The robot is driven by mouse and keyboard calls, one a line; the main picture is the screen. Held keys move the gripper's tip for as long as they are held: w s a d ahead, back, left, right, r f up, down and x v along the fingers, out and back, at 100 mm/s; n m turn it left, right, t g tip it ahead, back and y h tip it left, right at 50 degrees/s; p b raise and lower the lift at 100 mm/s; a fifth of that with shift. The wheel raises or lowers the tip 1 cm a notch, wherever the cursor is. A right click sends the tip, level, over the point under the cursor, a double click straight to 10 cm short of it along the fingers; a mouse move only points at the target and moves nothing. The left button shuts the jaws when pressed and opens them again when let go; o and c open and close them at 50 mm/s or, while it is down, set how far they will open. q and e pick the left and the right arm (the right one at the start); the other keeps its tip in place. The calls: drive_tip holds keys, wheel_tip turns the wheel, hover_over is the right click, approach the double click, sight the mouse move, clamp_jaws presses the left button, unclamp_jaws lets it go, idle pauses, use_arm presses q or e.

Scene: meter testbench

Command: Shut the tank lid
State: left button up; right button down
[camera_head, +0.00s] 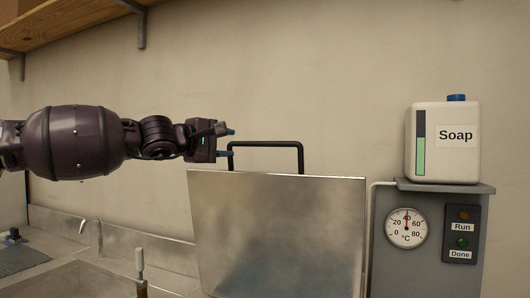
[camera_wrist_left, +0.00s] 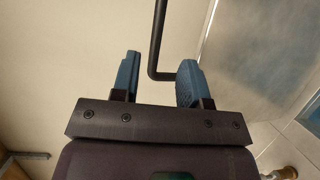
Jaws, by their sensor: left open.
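The tank lid (camera_head: 278,235) is a flat metal panel standing raised and nearly upright in the head view. A black bar handle (camera_head: 265,144) rises above its top edge. My left gripper (camera_head: 230,143) is open at the left end of this handle. In the left wrist view, the handle (camera_wrist_left: 158,38) passes between the two blue fingertips (camera_wrist_left: 158,72), nearer the right finger; I cannot tell whether it touches. The lid (camera_wrist_left: 262,55) fills the right of that view. The tank below the lid is hidden in the head view. My right gripper is not in view.
A grey cabinet with a dial (camera_head: 407,228) and a Run/Done panel (camera_head: 461,234) stands right of the lid, with a soap container (camera_head: 445,143) on top. A sink with a faucet (camera_head: 92,233) and a wooden-handled tool (camera_head: 141,272) are at lower left. A shelf (camera_head: 60,28) hangs above.

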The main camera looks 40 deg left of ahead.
sight(254, 144)
use_arm(q)
drive_tip(key=shift+w+d+f+p, duration=0.1)
drive_tip(key=shift+w+d, duration=0.2)
drive_tip(key=shift+w, duration=1.4)
drive_tip(key=shift+w+d+f+p, duration=0.1)
drive_tip(key=shift+w+d, duration=0.15)
drive_tip(key=shift+w, duration=1.4)
drive_tip(key=shift+w+d+f+p, duration=0.1)
drive_tip(key=shift+w+d, duration=0.2)
drive_tip(key=shift+w, duration=1.4)
clamp_jaws()
